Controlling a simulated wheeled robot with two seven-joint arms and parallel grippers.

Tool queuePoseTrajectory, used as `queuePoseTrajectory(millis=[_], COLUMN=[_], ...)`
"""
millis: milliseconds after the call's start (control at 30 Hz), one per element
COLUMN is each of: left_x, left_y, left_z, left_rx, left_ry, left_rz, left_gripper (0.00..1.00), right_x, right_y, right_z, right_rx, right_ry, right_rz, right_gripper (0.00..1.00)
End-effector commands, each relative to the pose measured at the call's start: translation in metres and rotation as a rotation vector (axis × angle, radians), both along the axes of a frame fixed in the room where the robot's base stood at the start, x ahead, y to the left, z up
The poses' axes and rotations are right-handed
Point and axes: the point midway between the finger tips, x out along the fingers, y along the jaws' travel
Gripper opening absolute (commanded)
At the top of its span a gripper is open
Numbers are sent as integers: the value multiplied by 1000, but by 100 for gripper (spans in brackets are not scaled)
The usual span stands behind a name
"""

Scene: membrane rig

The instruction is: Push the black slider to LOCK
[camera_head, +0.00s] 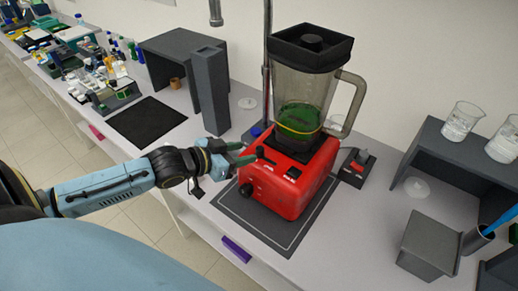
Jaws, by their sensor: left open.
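A red blender base (313,187) stands on a dark mat with a pale outline. A small black slider (265,156) sits on the upper left of the base, near the jar's foot. Its marking is too small to read. My left gripper (249,152) comes in from the left with green-tipped fingers. It is open, with its fingertips close to the slider; I cannot tell whether they touch it. The clear jar (310,92) with green contents and a black lid (312,45) stands upright on the base. My right gripper is not in view.
A black knob (246,190) and a dark switch (292,173) are on the base's front. A small box with a red switch (358,162) stands right of it. A tall grey holder (211,90) stands behind my left gripper. A grey bin (428,247) is at right.

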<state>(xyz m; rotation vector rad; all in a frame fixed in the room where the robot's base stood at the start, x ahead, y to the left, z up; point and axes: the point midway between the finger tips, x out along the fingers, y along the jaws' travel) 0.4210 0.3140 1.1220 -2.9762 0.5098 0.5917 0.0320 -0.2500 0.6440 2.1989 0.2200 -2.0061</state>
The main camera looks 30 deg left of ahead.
Motion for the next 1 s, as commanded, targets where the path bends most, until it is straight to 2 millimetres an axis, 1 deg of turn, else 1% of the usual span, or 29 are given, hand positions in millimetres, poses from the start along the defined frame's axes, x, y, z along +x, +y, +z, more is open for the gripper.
queuePoseTrajectory(millis=[33, 300, 500, 633, 900, 1000], left_x=[7, 38, 53, 57, 57, 57], left_y=[-2, -14, -19, -21, -21, -21], left_z=[-1, -15, -23, -24, -25, -25], left_rx=[0, 0, 0, 1, 1, 1], left_ry=[-4, -2, -1, 0, 0, 0], left_rz=[0, 0, 0, -1, -1, -1], left_gripper=[43, 43, 43, 43, 43, 30], right_x=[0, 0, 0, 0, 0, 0], right_y=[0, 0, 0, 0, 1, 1], right_z=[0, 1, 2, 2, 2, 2], right_rx=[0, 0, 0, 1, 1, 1], right_ry=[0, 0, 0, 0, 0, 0], right_rz=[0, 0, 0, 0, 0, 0], right_gripper=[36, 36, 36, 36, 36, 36])
